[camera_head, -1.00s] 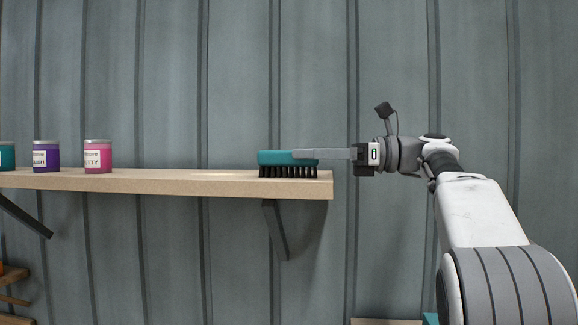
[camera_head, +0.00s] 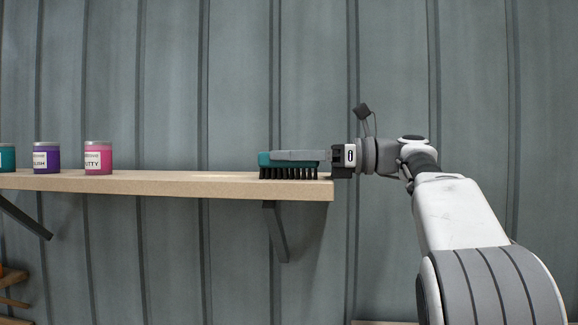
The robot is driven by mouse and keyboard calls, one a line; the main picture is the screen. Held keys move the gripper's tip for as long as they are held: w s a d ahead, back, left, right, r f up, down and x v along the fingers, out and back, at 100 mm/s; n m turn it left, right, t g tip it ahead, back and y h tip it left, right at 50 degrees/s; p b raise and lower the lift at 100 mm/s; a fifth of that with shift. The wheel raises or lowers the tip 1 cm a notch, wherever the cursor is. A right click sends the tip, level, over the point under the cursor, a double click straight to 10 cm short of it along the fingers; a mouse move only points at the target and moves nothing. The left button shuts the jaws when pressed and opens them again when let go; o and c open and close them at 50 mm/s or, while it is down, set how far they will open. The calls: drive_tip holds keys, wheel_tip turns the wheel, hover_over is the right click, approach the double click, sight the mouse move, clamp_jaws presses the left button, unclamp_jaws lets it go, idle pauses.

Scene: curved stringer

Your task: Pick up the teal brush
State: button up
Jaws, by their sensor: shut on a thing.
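The teal brush (camera_head: 263,159) sits at the right end of the wooden shelf (camera_head: 180,187), its black bristles pointing down at the shelf top. My gripper (camera_head: 285,156) reaches in level from the right, and its grey fingers lie along the brush body. It is shut on the brush. The near finger hides much of the teal body. The bristles appear to touch the shelf or sit very close to it; I cannot tell which.
A pink jar (camera_head: 98,158), a purple jar (camera_head: 47,158) and a teal jar (camera_head: 7,158) stand on the shelf to the left. Dark brackets (camera_head: 275,232) support the shelf from below. The shelf between pink jar and brush is clear. A grey panelled wall (camera_head: 240,80) stands behind.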

clamp_jaws()
wheel_tip(320, 180, up, 8)
drive_tip(key=p, duration=0.3)
drive_tip(key=shift+f+p, duration=0.2)
drive_tip(key=shift+p, duration=0.2)
drive_tip(key=shift+w+r, duration=0.15)
drive_tip(key=shift+r, duration=0.95)
drive_tip(key=shift+s, duration=0.2)
